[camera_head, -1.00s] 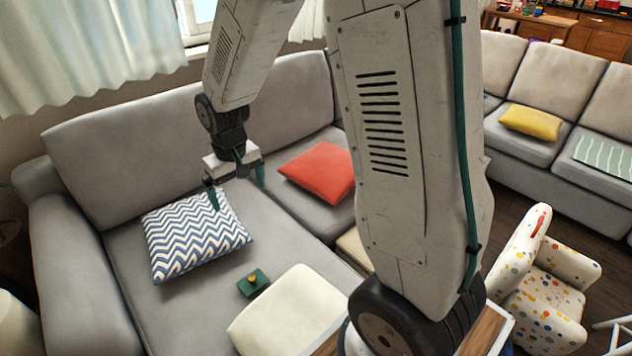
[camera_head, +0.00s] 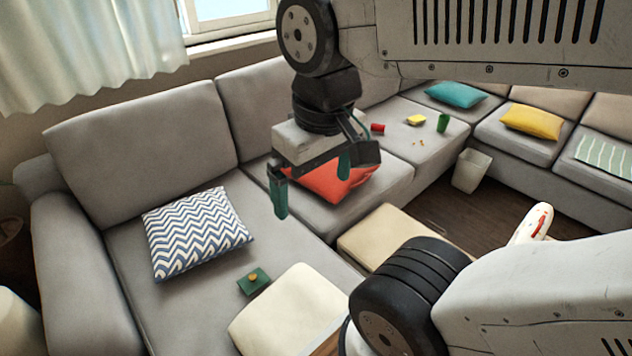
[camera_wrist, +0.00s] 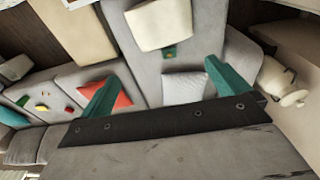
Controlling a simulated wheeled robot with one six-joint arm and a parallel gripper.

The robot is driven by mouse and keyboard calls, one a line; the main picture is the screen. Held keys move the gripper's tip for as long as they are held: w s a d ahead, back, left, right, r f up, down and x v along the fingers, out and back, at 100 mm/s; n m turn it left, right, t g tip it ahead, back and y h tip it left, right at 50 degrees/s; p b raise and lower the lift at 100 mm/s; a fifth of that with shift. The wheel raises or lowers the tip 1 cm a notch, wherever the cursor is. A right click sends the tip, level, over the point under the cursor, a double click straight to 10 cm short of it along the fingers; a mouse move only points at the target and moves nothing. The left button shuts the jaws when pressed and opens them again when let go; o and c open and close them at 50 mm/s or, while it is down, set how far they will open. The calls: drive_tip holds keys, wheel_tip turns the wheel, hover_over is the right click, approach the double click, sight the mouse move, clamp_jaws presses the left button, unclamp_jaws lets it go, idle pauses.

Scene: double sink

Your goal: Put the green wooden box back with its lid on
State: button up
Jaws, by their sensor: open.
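A small flat green piece with a yellow knob, apparently the lid (camera_head: 254,281), lies on the near sofa seat between the zigzag pillow and a cream cushion. It also shows small in the wrist view (camera_wrist: 170,52). An upright green object, possibly the green wooden box (camera_head: 443,122), stands on the far corner seat; a small green shape shows at the left of the wrist view (camera_wrist: 22,100). My gripper (camera_head: 312,190) is open and empty, above the sofa in front of the red pillow. Its green fingers are spread in the wrist view (camera_wrist: 160,76).
A red cylinder (camera_head: 377,129), a yellow item (camera_head: 416,119) and small yellow bits lie near the upright green object. A pale bin (camera_head: 471,170) stands on the floor beside that seat. A zigzag pillow (camera_head: 195,233), red pillow (camera_head: 333,186) and cream cushion (camera_head: 288,308) lie around.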

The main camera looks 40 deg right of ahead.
drive_tip(key=w+f+g, duration=0.5)
drive_tip(key=w+f, duration=1)
drive_tip(key=f, duration=0.4)
drive_tip(key=shift+t, duration=0.3)
drive_tip(key=w+f, duration=0.2)
drive_tip(key=f, duration=0.8)
drive_tip(key=w+f, duration=0.3)
drive_tip(key=f, duration=0.8)
drive_tip(key=w+f, duration=0.3)
drive_tip(key=f, duration=0.7)
drive_tip(key=shift+w+a+f, duration=0.25)
drive_tip(key=shift+a+f, duration=0.15)
drive_tip(key=shift+w+f+t, duration=0.15)
drive_tip(key=shift+w+f, duration=0.15)
drive_tip(key=shift+f, duration=0.35)
drive_tip(key=shift+w+f+t, duration=0.15)
drive_tip(key=shift+w+f, duration=0.15)
drive_tip(key=shift+f, duration=0.3)
drive_tip(key=t, duration=0.2)
hover_over(252, 276)
drive_tip(key=shift+s+f, duration=0.35)
drive_tip(key=shift+f, duration=0.25)
drive_tip(key=shift+w+f+t, duration=0.15)
drive_tip(key=shift+f+t, duration=0.15)
wheel_tip(252, 276, down, 7)
drive_tip(key=shift+w+f, duration=0.1)
drive_tip(key=shift+w, duration=0.05)
